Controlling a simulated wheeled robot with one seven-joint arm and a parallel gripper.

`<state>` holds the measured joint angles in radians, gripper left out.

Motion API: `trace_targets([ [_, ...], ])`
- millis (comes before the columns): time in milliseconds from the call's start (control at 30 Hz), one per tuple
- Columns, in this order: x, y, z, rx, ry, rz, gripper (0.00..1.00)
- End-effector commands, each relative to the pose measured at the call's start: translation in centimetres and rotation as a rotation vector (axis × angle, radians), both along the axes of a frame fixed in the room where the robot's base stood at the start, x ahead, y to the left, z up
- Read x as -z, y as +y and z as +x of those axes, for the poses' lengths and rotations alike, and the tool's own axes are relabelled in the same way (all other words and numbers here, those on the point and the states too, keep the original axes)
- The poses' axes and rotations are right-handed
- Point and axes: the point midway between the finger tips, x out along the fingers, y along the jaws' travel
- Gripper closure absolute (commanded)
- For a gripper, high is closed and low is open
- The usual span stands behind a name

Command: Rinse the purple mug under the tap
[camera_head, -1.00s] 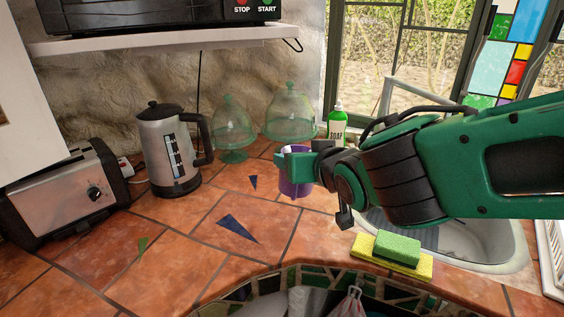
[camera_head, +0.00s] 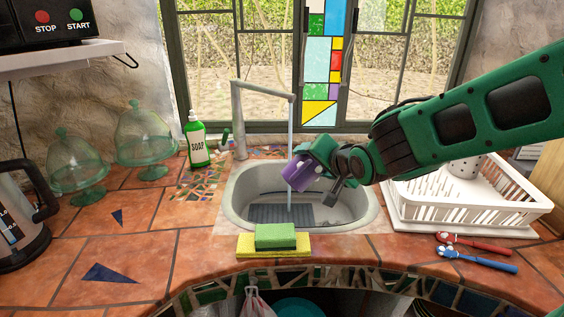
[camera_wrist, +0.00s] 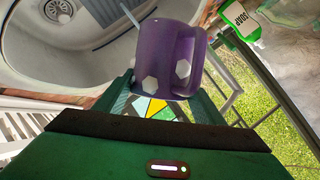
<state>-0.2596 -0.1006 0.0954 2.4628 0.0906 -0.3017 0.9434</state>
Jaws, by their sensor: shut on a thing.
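The purple mug (camera_head: 301,172) with pale hexagon spots is held above the sink (camera_head: 360,219), tilted over to the left. My gripper (camera_head: 318,160) is shut on it. In the wrist view the mug (camera_wrist: 168,58) sits between the fingertips, with its handle to the right. The tap (camera_head: 238,115) stands behind the sink at the left. A thin stream of water (camera_head: 291,125) falls from its spout and meets the mug in the picture; I cannot tell whether it enters it. In the wrist view the stream (camera_wrist: 130,16) reaches the mug's rim.
A green and yellow sponge pair (camera_head: 275,238) lies at the sink's front edge. A soap bottle (camera_head: 196,140) stands left of the tap. Glass domes (camera_head: 147,135) stand left.

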Motion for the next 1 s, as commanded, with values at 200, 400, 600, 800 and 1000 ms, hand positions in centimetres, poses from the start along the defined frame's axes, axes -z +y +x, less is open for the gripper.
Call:
trace_targets([
  [200, 0.3, -1.2, 0.4, 0.031, 0.003, 0.022, 0.67],
  [400, 0.9, -0.9, 1.9, 0.031, 0.004, 0.02, 0.67],
  [600, 1.6, -0.6, 3.9, 0.03, 0.003, 0.021, 0.67],
  [800, 2.3, -0.3, 5.7, 0.03, 0.003, 0.02, 0.67],
  [1000, 2.8, 0.0, 7.1, 0.029, 0.002, 0.02, 0.67],
])
